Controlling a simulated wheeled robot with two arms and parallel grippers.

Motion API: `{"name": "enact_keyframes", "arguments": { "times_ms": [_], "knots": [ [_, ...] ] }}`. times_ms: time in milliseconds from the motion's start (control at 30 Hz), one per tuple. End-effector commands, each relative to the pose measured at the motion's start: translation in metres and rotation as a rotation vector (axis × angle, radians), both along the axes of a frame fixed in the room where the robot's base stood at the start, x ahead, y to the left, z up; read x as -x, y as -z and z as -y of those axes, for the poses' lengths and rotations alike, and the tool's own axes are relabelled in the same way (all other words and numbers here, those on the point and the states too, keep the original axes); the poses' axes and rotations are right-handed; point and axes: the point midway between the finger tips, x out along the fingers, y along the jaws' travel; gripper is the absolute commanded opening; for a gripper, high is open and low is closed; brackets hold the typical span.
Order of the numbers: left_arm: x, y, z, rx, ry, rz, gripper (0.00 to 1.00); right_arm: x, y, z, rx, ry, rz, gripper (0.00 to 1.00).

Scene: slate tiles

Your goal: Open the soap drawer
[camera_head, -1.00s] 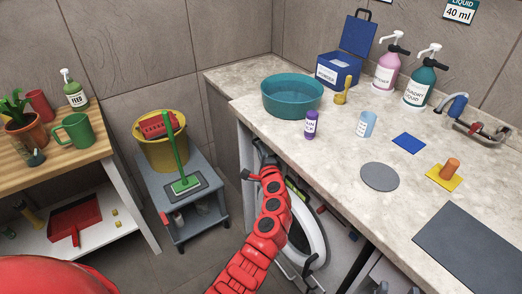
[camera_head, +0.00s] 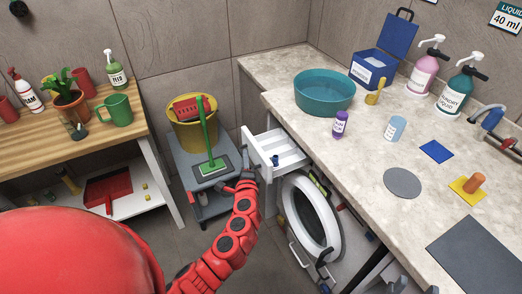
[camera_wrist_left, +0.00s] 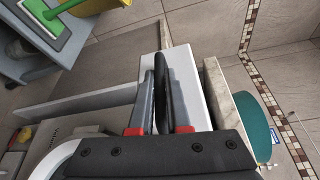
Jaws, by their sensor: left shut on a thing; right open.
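The soap drawer (camera_head: 287,156) is pulled out above the round washing machine door, below the counter. Its white interior with compartments shows in the head view, with a small dark blue piece inside near the front. My left gripper (camera_head: 250,177) is at the outer face of the drawer front, its fingers shut on the drawer's handle. My right gripper is not in view.
The washing machine door (camera_head: 311,217) is just below the drawer. A grey trolley (camera_head: 187,155) with a yellow bucket (camera_head: 193,136) and a green-handled squeegee stands left of the drawer. The counter (camera_head: 350,150) above holds a teal basin (camera_head: 325,98) and bottles.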

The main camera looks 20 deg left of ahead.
Motion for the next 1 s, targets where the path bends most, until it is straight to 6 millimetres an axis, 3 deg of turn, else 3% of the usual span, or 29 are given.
{"name": "enact_keyframes", "arguments": {
  "times_ms": [300,733,767,900,1000],
  "knots": [
    [0.025,0.001,-0.020,0.001,-0.001,-0.002,0.00,0.000,-0.003,0.000,0.000,0.000,0.000,0.50],
    [0.027,0.001,-0.022,0.002,-0.002,-0.002,0.00,0.000,-0.003,0.000,0.000,0.000,0.000,0.50],
    [0.027,0.001,-0.022,0.002,-0.001,-0.001,0.20,0.000,-0.003,0.000,0.000,0.000,0.000,0.50],
    [0.027,0.001,-0.022,0.002,-0.001,-0.001,0.45,0.000,-0.003,0.000,0.000,0.000,0.000,0.50],
    [0.027,0.001,-0.022,0.001,-0.001,0.000,0.45,0.000,-0.003,0.000,0.000,0.000,0.000,0.50]
  ]
}}
